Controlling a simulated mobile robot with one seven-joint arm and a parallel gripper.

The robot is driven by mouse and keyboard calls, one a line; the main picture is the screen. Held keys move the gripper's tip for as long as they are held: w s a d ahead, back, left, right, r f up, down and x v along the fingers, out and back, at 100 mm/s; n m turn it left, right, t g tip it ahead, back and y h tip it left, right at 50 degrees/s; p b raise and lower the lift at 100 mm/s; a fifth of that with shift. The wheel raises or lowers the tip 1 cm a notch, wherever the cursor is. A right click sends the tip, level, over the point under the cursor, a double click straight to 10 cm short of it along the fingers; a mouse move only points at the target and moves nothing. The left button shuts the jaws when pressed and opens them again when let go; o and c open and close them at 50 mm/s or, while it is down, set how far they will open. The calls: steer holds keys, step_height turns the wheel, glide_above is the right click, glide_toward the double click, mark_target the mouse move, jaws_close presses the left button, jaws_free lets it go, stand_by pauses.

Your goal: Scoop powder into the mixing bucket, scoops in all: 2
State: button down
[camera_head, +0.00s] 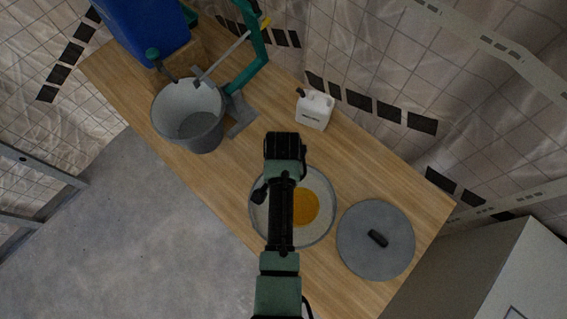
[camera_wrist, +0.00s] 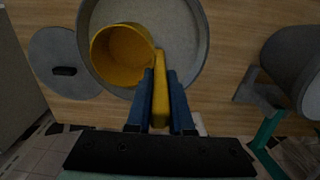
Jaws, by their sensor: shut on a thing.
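My gripper (camera_wrist: 160,88) is shut on the handle of a yellow scoop (camera_wrist: 122,55), between its two blue fingers. The scoop's round cup shows its open mouth and a bare-looking yellow inside; I see no pale powder in it. In the head view the scoop (camera_head: 305,207) is over the round grey tub (camera_head: 332,222), whose inside is pale like powder. I cannot tell whether the cup touches the powder. My arm hides the tub's left part and my fingers in the head view. The grey mixing bucket (camera_head: 206,138) stands upright at the upper left; its inside looks grey.
A grey lid (camera_head: 375,255) with a dark handle lies right of the tub on the wooden table (camera_head: 215,185). A white jug (camera_head: 314,110) stands at the back. A teal stand (camera_head: 257,50) with a rod rises beside the bucket, near a blue container (camera_head: 150,25).

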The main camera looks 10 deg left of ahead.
steer(key=shift+f+b, duration=3.05)
steer(key=shift+f, duration=1.55)
steer(key=shift+w, duration=0.1)
step_height(320, 180, up, 17)
steer(key=p, duration=1.6)
